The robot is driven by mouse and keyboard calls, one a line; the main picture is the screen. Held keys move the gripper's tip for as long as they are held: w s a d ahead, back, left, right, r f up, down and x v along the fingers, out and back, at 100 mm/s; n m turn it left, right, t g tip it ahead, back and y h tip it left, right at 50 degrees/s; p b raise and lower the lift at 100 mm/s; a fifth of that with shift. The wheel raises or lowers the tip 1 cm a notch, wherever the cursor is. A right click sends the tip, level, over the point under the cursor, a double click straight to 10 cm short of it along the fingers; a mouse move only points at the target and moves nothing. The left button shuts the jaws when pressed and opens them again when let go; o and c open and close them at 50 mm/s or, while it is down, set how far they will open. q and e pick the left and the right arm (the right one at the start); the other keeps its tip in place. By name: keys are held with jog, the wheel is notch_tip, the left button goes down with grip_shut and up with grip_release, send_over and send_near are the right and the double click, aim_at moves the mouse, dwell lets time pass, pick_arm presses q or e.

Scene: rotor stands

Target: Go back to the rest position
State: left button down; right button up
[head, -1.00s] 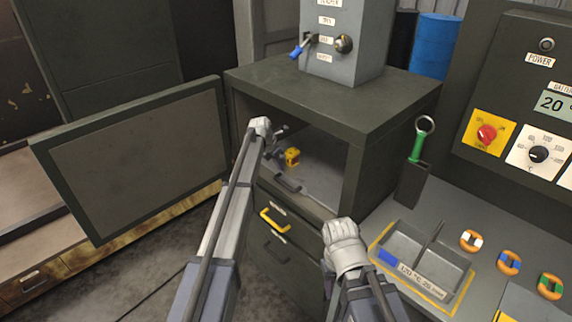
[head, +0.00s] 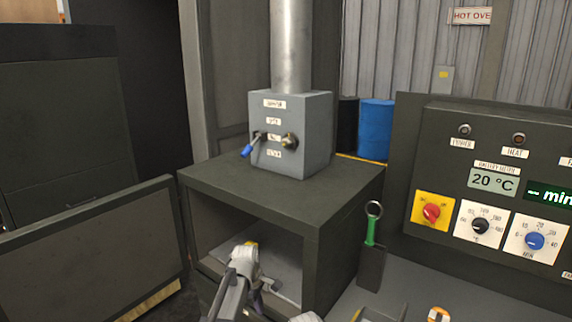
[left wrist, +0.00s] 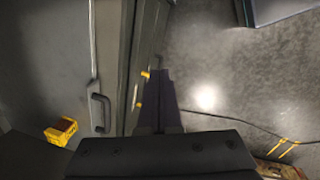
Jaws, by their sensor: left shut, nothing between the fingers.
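My left gripper (head: 262,286) is low in the head view, in front of the open cabinet (head: 262,211). In the left wrist view the fingers (left wrist: 155,100) are together with nothing between them. They point down past the cabinet front, over the floor. A yellow block (left wrist: 61,131) lies left of the gripper in the left wrist view, apart from it. In the head view only a bit of yellow shows behind my left wrist. Of my right arm, only a pale sliver shows at the bottom edge; its fingers are out of view.
The cabinet door (head: 100,255) stands open at the left. A grey switch box (head: 290,135) sits on the cabinet. A green-handled tool (head: 370,232) stands in a holder to the right, beside the control panel (head: 490,200). A drawer handle (left wrist: 100,112) is close left of the left fingers.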

pick_arm(q)
jog(key=s+d+m+g+y, duration=0.1)
jog(key=s+d+m+y, duration=0.1)
jog(key=s+m, duration=1.6)
jog(key=shift+s+d, duration=0.3)
jog(key=shift+s, duration=3.55)
